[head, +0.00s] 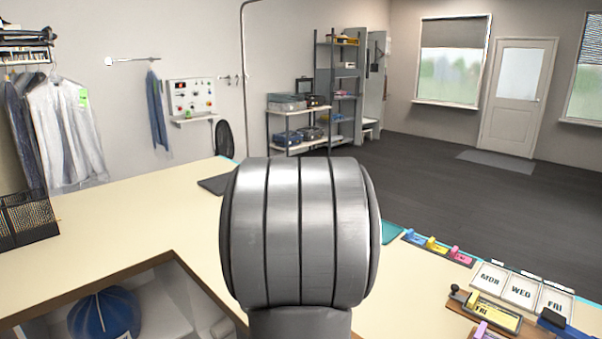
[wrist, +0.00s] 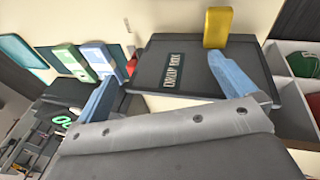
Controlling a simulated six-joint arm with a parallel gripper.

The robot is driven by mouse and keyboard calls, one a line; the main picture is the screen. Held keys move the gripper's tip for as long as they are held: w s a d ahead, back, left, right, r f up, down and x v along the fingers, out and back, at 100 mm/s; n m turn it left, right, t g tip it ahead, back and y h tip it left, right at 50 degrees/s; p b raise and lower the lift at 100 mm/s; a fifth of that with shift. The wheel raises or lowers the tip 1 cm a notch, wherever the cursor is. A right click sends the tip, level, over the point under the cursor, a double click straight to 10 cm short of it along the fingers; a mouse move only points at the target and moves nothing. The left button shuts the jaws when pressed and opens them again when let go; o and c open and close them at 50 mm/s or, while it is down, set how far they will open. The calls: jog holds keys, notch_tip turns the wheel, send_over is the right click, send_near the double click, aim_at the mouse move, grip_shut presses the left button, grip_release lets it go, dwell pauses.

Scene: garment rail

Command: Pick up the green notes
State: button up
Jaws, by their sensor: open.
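A green pad-like item with a pale patch, which looks like the green notes (wrist: 70,58), lies at the upper left in the wrist view. A similar blue item (wrist: 98,60) is right beside it. My gripper (wrist: 165,74) is open, with its two blue fingers spread over a dark box (wrist: 185,56) with white lettering. The green item is outside the fingers, to the left of the left finger. Nothing shows held between the fingers. In the head view my arm fills the middle and hides the gripper, and I cannot make out the green notes there.
A yellow block (wrist: 217,27) stands at the dark box's far edge. White bins (wrist: 290,62) lie to the right, one with a green object inside. In the head view, blue, yellow and pink items (head: 437,244) and day-labelled cards (head: 521,288) line the counter (head: 410,300).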

jog(key=shift+c, duration=0.4)
jog(key=c, duration=0.4)
jog(key=w+d+m+h, duration=0.1)
jog(key=w+d+m, duration=0.2)
jog(key=w+d, duration=0.65)
jog(key=w+d+r+n+g+y, duration=0.1)
jog(key=w+d+r+y, duration=0.1)
jog(key=w+d+r, duration=0.3)
jog(key=w+d+r+n+g+y, duration=0.1)
jog(key=w+d+r+y, duration=0.15)
jog(key=w, duration=0.45)
jog(key=shift+h, duration=0.25)
jog(key=x, duration=0.8)
jog(key=w+x, duration=0.1)
jog(key=x, duration=0.3)
jog(key=shift+a, duration=0.25)
jog(key=shift+w+x, duration=0.15)
jog(key=shift+x, duration=1.1)
jog(key=shift+w+x, duration=0.15)
jog(key=shift+x, duration=1.1)
